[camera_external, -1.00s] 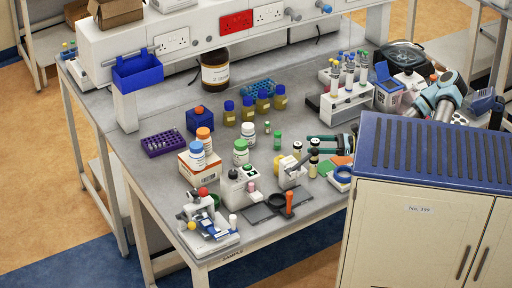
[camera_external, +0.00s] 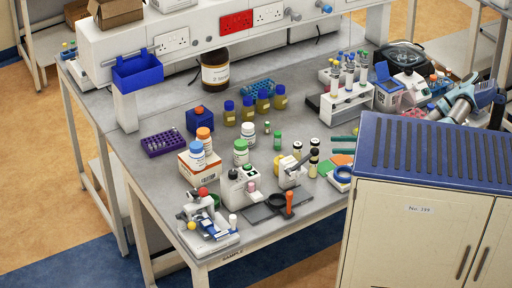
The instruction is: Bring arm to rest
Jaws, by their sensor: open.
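My gripper (camera_external: 335,145) shows only by its teal fingertips, at the right part of the bench just left of the cabinet's back corner. They point left, apart from each other, with nothing seen between them. The rest of the hand is hidden behind the cabinet. My arm (camera_external: 462,104), white and teal, shows above the cabinet top at the right. Small black-capped vials (camera_external: 314,152) stand to the left of the fingertips, apart from them in the picture. Orange and green cards (camera_external: 342,160) lie just in front of the fingers.
The blue-topped cabinet (camera_external: 430,150) hides part of my arm. A white tube rack (camera_external: 348,101) stands behind the fingers. Bottles, a purple rack (camera_external: 165,144) and small instruments fill the bench (camera_external: 130,165) to the left.

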